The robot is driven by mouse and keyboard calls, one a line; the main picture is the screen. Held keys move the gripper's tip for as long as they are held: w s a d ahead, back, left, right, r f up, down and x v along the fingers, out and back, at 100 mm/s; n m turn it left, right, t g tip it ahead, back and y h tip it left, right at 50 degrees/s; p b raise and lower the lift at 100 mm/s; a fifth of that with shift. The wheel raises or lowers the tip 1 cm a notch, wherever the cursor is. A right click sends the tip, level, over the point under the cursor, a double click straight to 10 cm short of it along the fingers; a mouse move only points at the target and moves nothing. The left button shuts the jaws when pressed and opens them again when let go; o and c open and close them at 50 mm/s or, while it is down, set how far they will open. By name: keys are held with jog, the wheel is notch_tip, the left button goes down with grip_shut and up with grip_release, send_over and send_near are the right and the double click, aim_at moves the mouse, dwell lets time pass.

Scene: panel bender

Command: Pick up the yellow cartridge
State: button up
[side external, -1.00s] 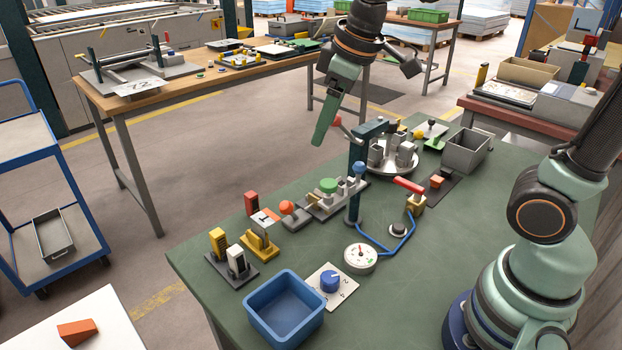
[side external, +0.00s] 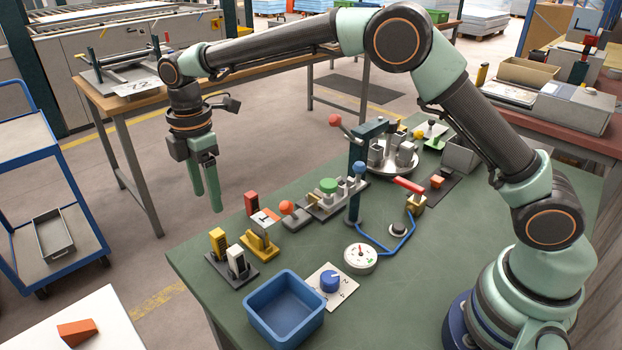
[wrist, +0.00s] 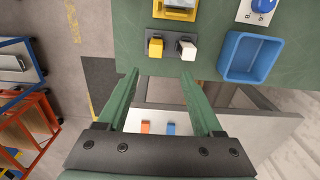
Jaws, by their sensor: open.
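The yellow cartridge (side external: 218,241) stands upright in a dark grey holder (side external: 247,279) at the near-left edge of the green table, beside a white cartridge (side external: 237,260). In the wrist view the yellow cartridge (wrist: 156,47) shows just beyond my fingertips, with the white cartridge (wrist: 187,50) to its right. My gripper (side external: 206,198) hangs fingers down above and behind the holder in the side view, apart from the cartridge. Its two green fingers (wrist: 160,76) are spread with nothing between them.
A blue bin (side external: 285,308) and a blue dial (side external: 330,281) stand right of the holder. A yellow fixture (side external: 259,244) and a red-topped block (side external: 251,203) sit close behind it. A white surface with an orange wedge (side external: 77,331) lies at the lower left.

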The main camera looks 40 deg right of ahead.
send_over(217, 232)
jog(key=f, duration=0.6)
jog(key=shift+s+a+f, duration=0.1)
jog(key=shift+s+a, duration=0.15)
jog(key=shift+s, duration=0.15)
jog(key=shift+w+d+f, duration=0.1)
jog(key=shift+w+f, duration=0.1)
jog(key=shift+f, duration=1.25)
jog(key=shift+w+d+f, duration=0.1)
jog(key=shift+w+f, duration=0.1)
jog(key=shift+f, duration=1.2)
grip_shut()
